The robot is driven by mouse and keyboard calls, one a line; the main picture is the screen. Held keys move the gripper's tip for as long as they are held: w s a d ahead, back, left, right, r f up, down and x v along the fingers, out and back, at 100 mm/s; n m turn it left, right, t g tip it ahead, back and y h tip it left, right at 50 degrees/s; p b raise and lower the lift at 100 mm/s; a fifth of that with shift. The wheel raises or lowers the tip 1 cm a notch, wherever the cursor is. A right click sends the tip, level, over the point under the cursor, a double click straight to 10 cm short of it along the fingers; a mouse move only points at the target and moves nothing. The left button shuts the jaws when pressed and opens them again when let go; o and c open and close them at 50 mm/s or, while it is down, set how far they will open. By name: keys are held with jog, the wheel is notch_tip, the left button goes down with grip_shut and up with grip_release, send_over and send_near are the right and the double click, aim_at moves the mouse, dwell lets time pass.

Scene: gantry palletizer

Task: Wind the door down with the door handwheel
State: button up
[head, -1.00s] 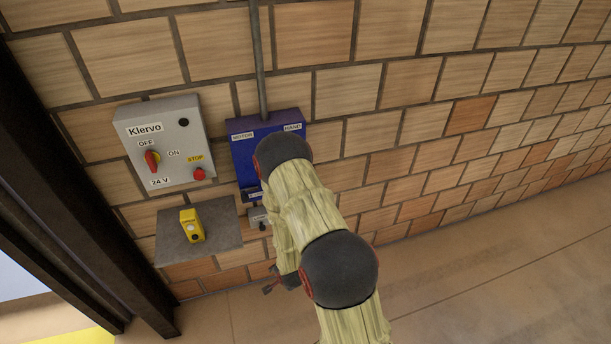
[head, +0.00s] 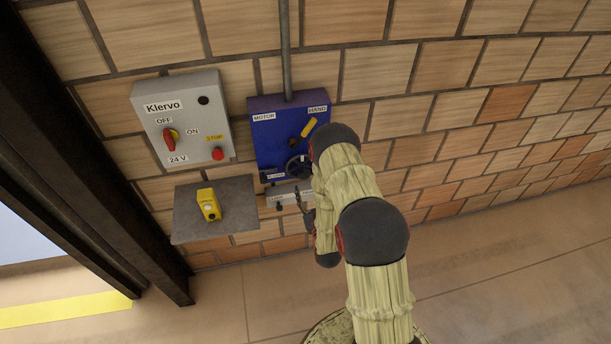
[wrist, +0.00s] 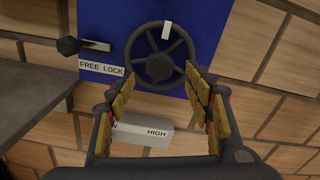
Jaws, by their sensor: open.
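The door handwheel (head: 298,167) is a dark spoked wheel low on a blue box (head: 262,127) fixed to the brick wall. In the wrist view the handwheel (wrist: 160,55) shows nearly whole, with a white mark on its upper right rim. My gripper (wrist: 158,84) is open and empty, its yellow-padded fingers below and either side of the wheel, seemingly not touching it. In the head view my gripper (head: 306,202) is partly hidden by my arm. A yellow lever (head: 309,127) sits by the HAND label. A dark-knobbed lever (wrist: 80,45) sits above the FREE LOCK label.
A grey Klervo box (head: 182,125) with a red switch and stop button hangs left of the blue box. A grey shelf (head: 237,198) below it holds a yellow control (head: 208,205). A small grey box labelled HIGH (wrist: 142,134) is under the wheel. Floor at right is clear.

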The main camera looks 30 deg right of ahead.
aim_at(305, 177)
jog(key=x, duration=0.6)
jog(key=shift+w+f, duration=0.1)
jog(key=shift+w, duration=0.15)
jog(key=shift+c, duration=0.8)
jog(key=c, duration=1)
